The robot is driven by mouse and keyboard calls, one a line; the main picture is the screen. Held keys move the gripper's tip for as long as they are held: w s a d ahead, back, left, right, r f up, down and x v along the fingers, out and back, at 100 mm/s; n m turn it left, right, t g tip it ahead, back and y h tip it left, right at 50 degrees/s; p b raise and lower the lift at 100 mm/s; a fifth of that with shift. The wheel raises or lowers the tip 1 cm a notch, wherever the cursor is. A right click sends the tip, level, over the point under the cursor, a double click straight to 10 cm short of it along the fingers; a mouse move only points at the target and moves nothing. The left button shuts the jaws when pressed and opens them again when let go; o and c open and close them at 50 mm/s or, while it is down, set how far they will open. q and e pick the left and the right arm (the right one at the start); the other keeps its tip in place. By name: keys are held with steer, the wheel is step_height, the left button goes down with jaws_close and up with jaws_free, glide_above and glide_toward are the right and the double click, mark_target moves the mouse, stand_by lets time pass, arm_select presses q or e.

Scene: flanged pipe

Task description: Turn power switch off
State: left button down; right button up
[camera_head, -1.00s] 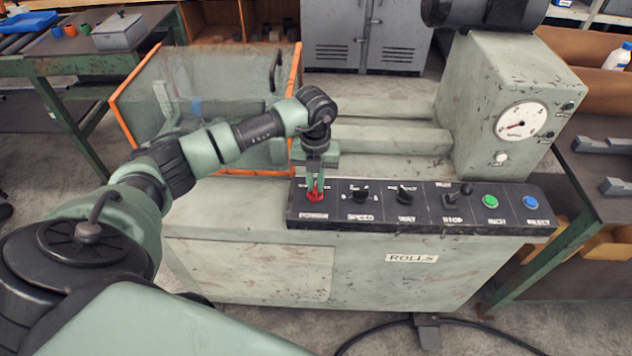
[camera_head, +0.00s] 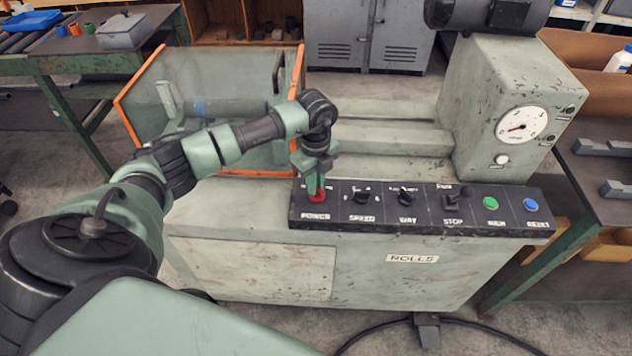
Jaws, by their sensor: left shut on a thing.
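The red power switch (camera_head: 317,197) sits at the left end of the black control panel (camera_head: 385,222), above the label POWER. My left gripper (camera_head: 316,190) points down from above and is shut on the power switch. Its fingers cover most of the switch, so I cannot tell which way the switch is set. My right gripper is not in view.
The panel also holds the SPEED knob (camera_head: 361,195), the WAY knob (camera_head: 406,196), a STOP lever (camera_head: 452,201), a green button (camera_head: 491,203) and a blue button (camera_head: 530,204). An orange-framed clear guard (camera_head: 299,75) stands behind my left arm. A gauge (camera_head: 521,125) is at right.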

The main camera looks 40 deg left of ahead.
arm_select(q)
steer(key=shift+r+n, duration=0.1)
steer(key=shift+n, duration=0.3)
steer(key=c, duration=1.5)
jaws_free()
steer(key=shift+c, duration=0.2)
steer(key=shift+o, duration=0.3)
step_height(320, 180, up, 8)
steer(key=shift+f+b, duration=0.15)
steer(key=shift+b, duration=0.6)
